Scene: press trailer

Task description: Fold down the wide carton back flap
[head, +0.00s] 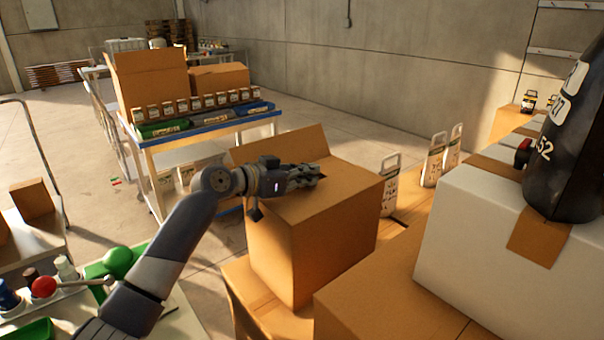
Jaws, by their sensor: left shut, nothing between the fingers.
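The wide carton (275,252) is a brown cardboard box standing near the middle of the head view. Its back flap (285,146) stands up, tilted, along the far edge. Another top panel (345,186) lies roughly flat at the right of the top. My left gripper (316,174) is shut and empty. It lies over the carton's top, in front of the back flap, and hides part of the opening and the flap's lower edge. I cannot tell whether it touches the cardboard. My right gripper is not in view.
The carton stands on other brown boxes (375,285). A white box (490,240) with a dark bottle-like object (565,145) stands at right. White handled containers (390,185) stand behind the carton. A blue-edged cart (215,128) with jars is at back left. Floor shows between the cart and wall.

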